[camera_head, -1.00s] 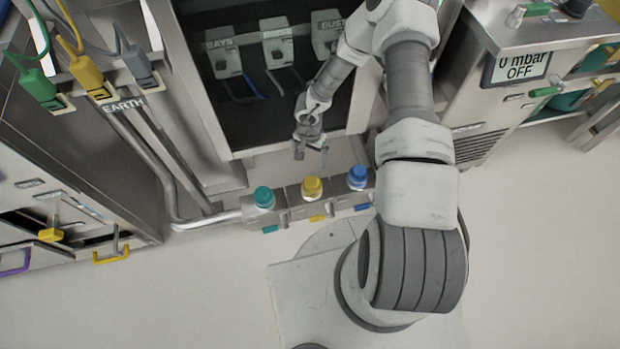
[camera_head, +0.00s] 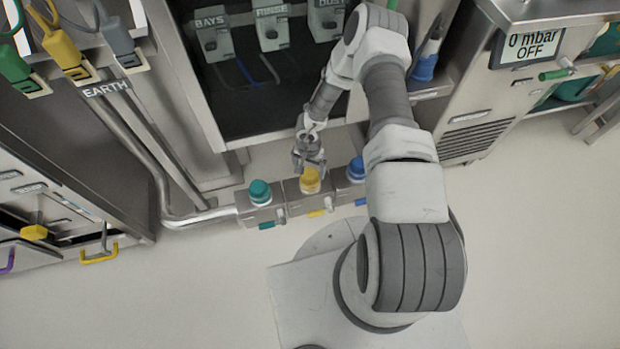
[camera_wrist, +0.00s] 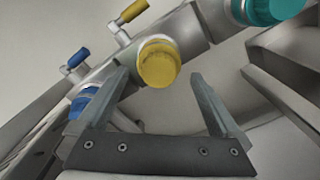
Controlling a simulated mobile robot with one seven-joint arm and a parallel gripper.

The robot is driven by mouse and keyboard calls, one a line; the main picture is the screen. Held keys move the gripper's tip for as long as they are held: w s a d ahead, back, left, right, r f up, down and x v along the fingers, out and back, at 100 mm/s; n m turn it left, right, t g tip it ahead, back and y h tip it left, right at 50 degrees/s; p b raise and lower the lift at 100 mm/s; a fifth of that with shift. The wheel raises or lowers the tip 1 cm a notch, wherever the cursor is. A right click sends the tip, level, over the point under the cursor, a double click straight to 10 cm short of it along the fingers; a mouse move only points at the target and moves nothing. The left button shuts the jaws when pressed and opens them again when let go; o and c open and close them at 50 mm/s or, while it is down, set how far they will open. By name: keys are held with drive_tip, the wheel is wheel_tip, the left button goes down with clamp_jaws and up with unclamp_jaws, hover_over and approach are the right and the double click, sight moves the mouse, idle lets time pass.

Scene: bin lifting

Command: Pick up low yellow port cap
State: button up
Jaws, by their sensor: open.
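The yellow port cap (camera_head: 310,180) sits on the middle of three low metal port blocks in front of the dark cabinet opening. My gripper (camera_head: 309,163) is at the cap, just behind and above it in the head view. In the wrist view the yellow cap (camera_wrist: 158,64) shows as a round face beyond the two fingertips, near the middle. My gripper (camera_wrist: 158,82) is open there, with nothing between its fingers. I cannot tell from these views whether a finger touches the cap.
A teal cap (camera_head: 260,192) is on the left block and a blue cap (camera_head: 356,168) on the right block. Small coloured valve handles stick out below. A silver pipe (camera_head: 200,216) joins the left block. The floor (camera_head: 180,300) in front is clear.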

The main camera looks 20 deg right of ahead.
sight(309, 175)
wheel_tip(309, 175, down, 3)
drive_tip(key=shift+d+f+b, duration=0.1)
drive_tip(key=shift+f+b, duration=0.1)
drive_tip(key=shift+b, duration=0.35)
drive_tip(key=shift+w+r, duration=0.1)
clamp_jaws()
